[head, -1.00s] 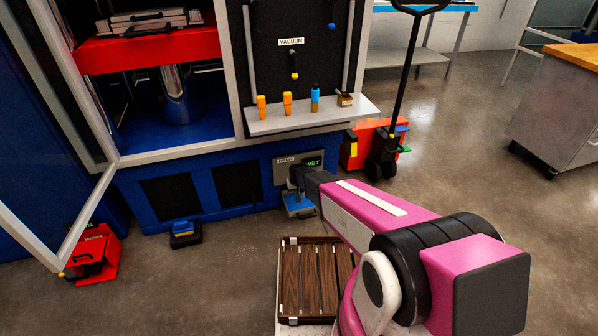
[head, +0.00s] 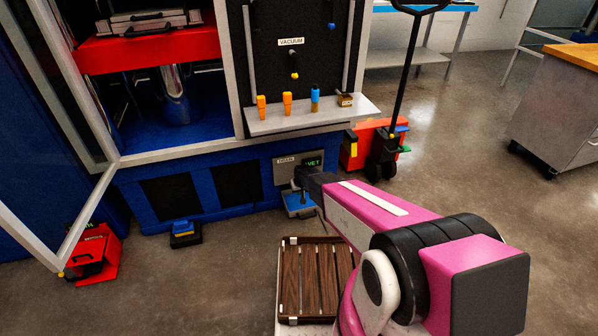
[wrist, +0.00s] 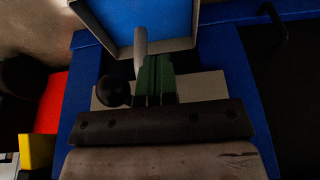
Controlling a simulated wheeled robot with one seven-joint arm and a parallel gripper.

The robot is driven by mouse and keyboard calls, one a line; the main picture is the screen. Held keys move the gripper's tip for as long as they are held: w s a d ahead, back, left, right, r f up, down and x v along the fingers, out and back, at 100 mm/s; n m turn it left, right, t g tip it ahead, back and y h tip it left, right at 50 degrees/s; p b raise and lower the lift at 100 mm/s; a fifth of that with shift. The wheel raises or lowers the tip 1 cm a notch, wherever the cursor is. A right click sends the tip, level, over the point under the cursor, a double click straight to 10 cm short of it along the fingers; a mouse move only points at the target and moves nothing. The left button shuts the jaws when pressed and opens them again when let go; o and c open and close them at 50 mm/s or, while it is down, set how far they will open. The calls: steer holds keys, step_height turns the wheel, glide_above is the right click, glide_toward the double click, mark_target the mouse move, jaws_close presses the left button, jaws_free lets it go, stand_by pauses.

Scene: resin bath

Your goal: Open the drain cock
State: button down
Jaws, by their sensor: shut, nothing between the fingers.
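The drain plate (head: 284,161), with its label and a small green-lit "WET" display (head: 313,163), is on the low front of the blue cabinet. The dark end of my arm covers the area just below it, and hides most of the cock in the head view. In the wrist view, my gripper (wrist: 153,62) shows as narrow green fingers, shut and empty. A round black knob (wrist: 113,90) lies just left of the fingers, and a pale rounded piece (wrist: 140,45) lies by their tips. I cannot tell whether they touch. A blue tray (head: 299,208) stands below the plate.
A slatted wooden crate (head: 316,280) stands on the floor near my arm. A red pallet truck (head: 365,145) is right of the cabinet. A blue pedal (head: 184,233) and a red box (head: 92,257) sit at left, near the open cabinet door (head: 84,222).

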steer(key=shift+a, duration=0.15)
step_height(320, 180, up, 6)
steer(key=a, duration=0.1)
steer(key=shift+w+a, duration=0.2)
stand_by(0.9)
steer(key=s+d+r+m+g, duration=0.1)
steer(key=s+d+r, duration=0.8)
steer(key=s+r, duration=0.3)
steer(key=s+d+r+m+g+h, duration=0.1)
steer(key=s+d+r+m+g, duration=0.1)
steer(key=s+d+r, duration=0.8)
steer(key=s+r, duration=0.2)
steer(key=s, duration=0.2)
steer(key=shift+r, duration=0.35)
steer(key=shift+d, duration=0.1)
